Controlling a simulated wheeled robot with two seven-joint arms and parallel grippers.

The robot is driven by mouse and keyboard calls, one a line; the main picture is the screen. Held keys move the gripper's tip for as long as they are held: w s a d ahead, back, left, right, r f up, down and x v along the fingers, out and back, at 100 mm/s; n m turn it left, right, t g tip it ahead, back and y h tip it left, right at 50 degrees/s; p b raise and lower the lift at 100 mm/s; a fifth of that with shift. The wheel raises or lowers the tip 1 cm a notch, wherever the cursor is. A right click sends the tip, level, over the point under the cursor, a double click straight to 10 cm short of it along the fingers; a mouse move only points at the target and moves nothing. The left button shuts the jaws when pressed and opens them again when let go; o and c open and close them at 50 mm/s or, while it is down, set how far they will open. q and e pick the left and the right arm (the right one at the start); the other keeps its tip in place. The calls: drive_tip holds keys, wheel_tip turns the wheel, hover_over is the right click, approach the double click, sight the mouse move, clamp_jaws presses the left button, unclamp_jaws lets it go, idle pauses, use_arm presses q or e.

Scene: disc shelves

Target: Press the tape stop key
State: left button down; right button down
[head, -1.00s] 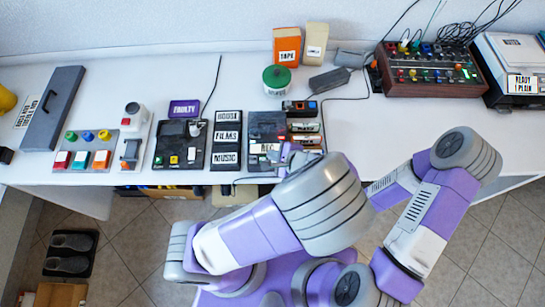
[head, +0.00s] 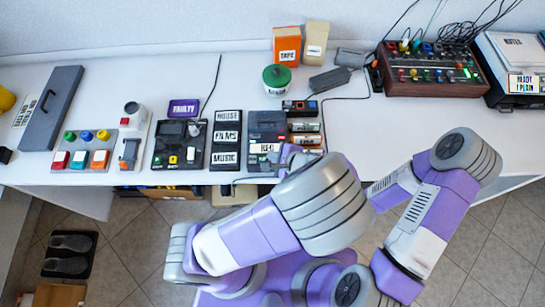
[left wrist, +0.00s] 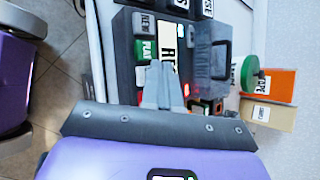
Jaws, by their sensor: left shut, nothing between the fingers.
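The tape recorder (head: 267,124) is a dark box near the front edge of the white table. A white label (left wrist: 168,45) lies alongside the row. My left gripper (left wrist: 161,68) is shut and empty, its fingertips over the recorder by the PLAY key and label. I cannot tell whether they touch. No stop lettering is readable; the fingers hide part of the recorder. My right gripper is not in view.
Left of the recorder stand black labelled boxes (head: 227,140) and a black keyed device (head: 179,144). Cassettes (head: 304,127) lie right of it. A green-lidded tub (head: 277,77) and an orange TAPE box (head: 287,45) stand behind. The table's right front is fairly clear.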

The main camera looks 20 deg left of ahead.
use_arm(q)
drive_tip(key=shift+f+b, duration=0.3)
drive_tip(key=shift+f, duration=0.1)
drive_tip(key=shift+r, duration=0.15)
idle(0.4)
drive_tip(key=shift+r+p, duration=0.7)
wheel_tip(320, 180, up, 5)
drive_tip(key=p, duration=0.4)
drive_tip(key=shift+f, duration=0.1)
idle(0.8)
